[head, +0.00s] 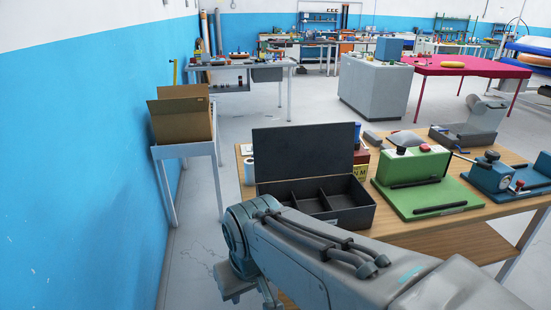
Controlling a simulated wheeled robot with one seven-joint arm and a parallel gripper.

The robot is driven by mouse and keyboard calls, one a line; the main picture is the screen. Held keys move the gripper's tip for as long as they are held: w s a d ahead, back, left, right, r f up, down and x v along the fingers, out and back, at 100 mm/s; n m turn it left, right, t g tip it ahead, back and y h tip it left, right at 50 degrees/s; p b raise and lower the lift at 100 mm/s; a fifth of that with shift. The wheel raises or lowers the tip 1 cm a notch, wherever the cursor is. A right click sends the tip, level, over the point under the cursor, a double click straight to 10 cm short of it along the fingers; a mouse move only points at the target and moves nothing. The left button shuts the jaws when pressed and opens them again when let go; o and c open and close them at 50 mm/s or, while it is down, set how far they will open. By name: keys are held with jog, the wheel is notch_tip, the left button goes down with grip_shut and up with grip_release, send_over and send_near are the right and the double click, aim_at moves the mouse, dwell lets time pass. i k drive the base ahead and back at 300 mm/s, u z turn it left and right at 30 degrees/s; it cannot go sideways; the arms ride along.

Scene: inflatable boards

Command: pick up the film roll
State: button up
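A small white roll (248,169) stands at the left edge of the wooden table, beside the open black case. It looks like the film roll, but it is small and partly cut off by the case lid, so I cannot be sure. My arm reaches in from the lower right, and its far end bends down at the table's front left, in front of the black case. My gripper's fingers cannot be made out there, and nothing held is visible.
The black compartment case (345,196) stands open on the wooden table (465,240). A green-based device (415,165) and a blue vise-like tool (488,173) stand to the right. A cardboard box (180,118) sits on a stand at left. Floor between is clear.

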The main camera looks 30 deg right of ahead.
aim_at(249, 163)
jog(key=z, duration=0.35)
jog(key=i, duration=0.45)
jog(key=z, duration=0.65)
jog(key=k, duration=0.55)
jog(key=z, duration=0.8)
jog(key=i, duration=0.75)
jog(key=u, duration=0.95)
jog(key=i, duration=0.6)
jog(key=u, duration=0.65)
